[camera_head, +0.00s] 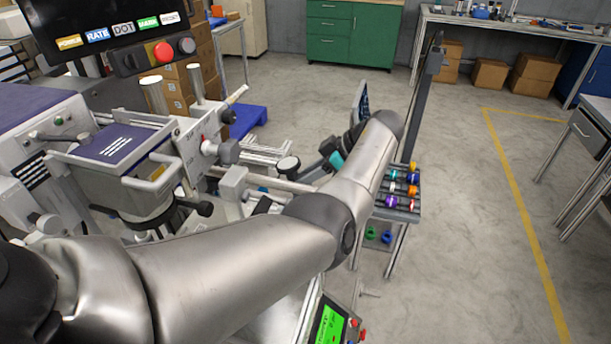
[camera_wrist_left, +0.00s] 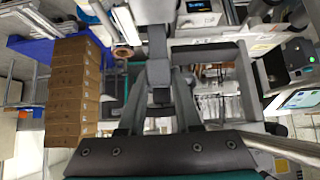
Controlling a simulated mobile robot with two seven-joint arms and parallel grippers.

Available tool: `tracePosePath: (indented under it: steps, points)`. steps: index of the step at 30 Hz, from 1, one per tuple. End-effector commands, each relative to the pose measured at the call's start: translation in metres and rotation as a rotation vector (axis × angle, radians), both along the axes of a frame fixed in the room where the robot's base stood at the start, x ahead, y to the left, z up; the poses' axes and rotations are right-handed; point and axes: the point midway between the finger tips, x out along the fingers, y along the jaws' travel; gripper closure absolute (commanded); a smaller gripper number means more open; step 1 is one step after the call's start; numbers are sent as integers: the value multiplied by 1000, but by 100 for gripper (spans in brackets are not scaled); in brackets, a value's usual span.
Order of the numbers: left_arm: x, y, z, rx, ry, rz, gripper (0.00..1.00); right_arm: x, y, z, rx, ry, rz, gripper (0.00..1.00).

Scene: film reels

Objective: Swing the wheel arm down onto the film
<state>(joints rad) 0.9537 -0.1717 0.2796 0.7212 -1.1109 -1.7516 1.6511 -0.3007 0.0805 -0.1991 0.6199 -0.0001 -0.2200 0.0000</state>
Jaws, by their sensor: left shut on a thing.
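In the left wrist view the fingers of the left gripper (camera_wrist_left: 160,92) come together on a dark grey bar (camera_wrist_left: 157,45), which looks like the wheel arm. My right gripper is not in view.
A printing head with a purple top (camera_head: 112,143) stands at the left, under a dark control panel (camera_head: 120,38). A small rack (camera_head: 402,212) with coloured pieces stands right of my arm. A green-screen unit (camera_head: 330,325) is at the bottom.

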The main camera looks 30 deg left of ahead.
Motion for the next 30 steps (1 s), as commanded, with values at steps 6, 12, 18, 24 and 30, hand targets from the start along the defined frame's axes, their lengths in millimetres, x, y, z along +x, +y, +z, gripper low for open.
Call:
tracePosePath:
  steps: [6, 12, 18, 24, 30]
  points:
    - [-1, 1, 0, 2, 2, 1, 100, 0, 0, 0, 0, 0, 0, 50]
    - [-1, 1, 0, 2, 2, 1, 100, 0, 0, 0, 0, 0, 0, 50]
    - [-1, 1, 0, 1, 3, 2, 100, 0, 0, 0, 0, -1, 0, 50]
    - [-1, 1, 0, 0, 2, 2, 100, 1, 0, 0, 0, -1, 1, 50]
    - [-2, 6, 2, -31, -5, 4, 100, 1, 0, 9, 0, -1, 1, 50]
